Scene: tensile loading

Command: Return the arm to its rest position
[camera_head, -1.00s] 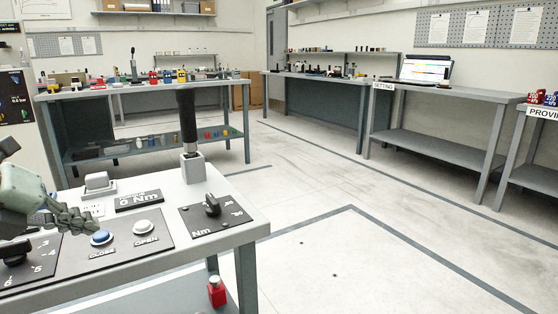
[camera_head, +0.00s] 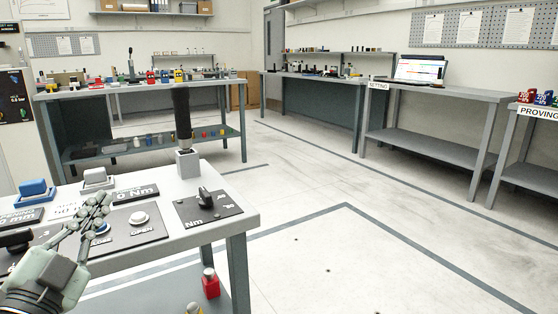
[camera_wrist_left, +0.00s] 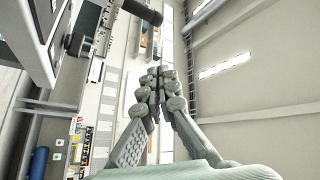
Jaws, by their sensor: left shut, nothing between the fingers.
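My left gripper (camera_head: 94,210) is at the lower left of the head view, shut and empty, above the near bench's control panel. In the left wrist view its fingers (camera_wrist_left: 160,84) meet at the tips with nothing between them. It partly covers the blue CLOSE button (camera_head: 101,228). The white OPEN button (camera_head: 139,218) stands clear to its right. My right gripper is in neither view.
The near bench (camera_head: 235,222) carries an upright black-handled tool (camera_head: 182,112) in a grey block, a black Nm knob (camera_head: 205,196) and a blue block (camera_head: 33,188). Further benches stand behind, one with a laptop (camera_head: 421,70). The floor (camera_head: 320,190) at right is clear.

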